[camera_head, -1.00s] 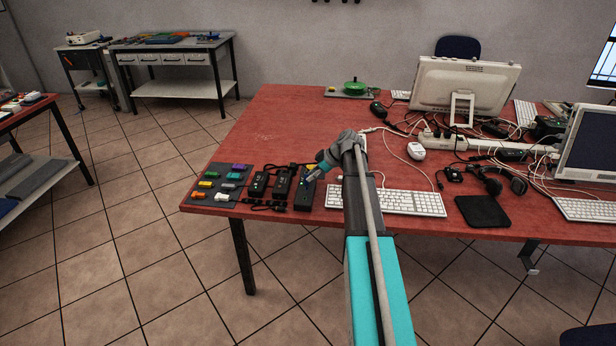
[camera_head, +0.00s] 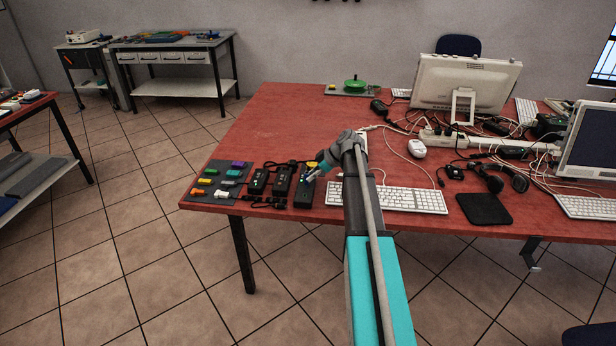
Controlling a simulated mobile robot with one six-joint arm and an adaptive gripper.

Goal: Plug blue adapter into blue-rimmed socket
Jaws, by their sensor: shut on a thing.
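My gripper (camera_head: 313,173) is at the front left of the red table, over the far end of the rightmost black power strip (camera_head: 304,193). It is shut on a small piece that looks blue, the blue adapter (camera_head: 310,177), mostly hidden by the fingers. The adapter is very close to the strip's top; I cannot tell whether it touches or sits in a socket. Two more black strips (camera_head: 258,182) (camera_head: 281,184) lie to the left. Socket rims are too small to make out, so the blue-rimmed socket cannot be picked out.
A dark mat (camera_head: 227,194) with several coloured adapters lies at the table's left corner. A white keyboard (camera_head: 405,201) is right of the strips, under my arm. Cables, a mouse (camera_head: 416,149), headphones and a monitor (camera_head: 465,84) crowd the right.

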